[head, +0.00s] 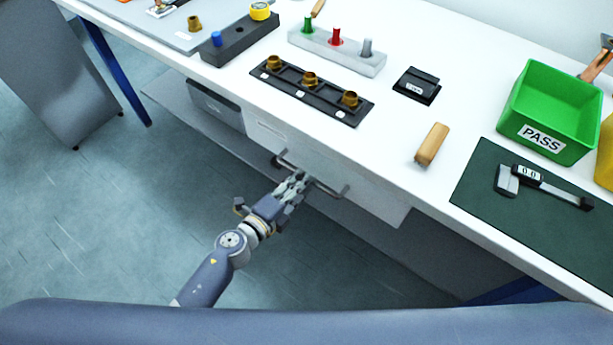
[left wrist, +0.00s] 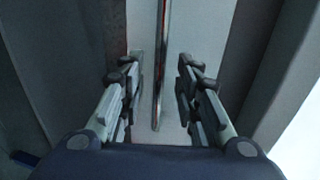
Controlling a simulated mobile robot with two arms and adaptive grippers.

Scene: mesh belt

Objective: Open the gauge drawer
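The gauge drawer (head: 374,194) is a pale grey front under the white bench top, with a small label at its left. It looks shut or nearly so. Its dark bar handle (head: 333,190) runs along the front, partly hidden behind my left gripper (head: 299,182). In the left wrist view the handle (left wrist: 160,75) runs upright between the two fingers of my left gripper (left wrist: 160,88). The fingers are apart, with a gap on each side of the bar. My right gripper is in neither view.
The bench top (head: 320,142) holds a black tray with brass parts (head: 336,110), a wooden block (head: 432,145), a green PASS bin (head: 560,105) and a caliper (head: 545,186) on a green mat (head: 480,190). A lower shelf (head: 180,107) runs beneath. Floor in front is clear.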

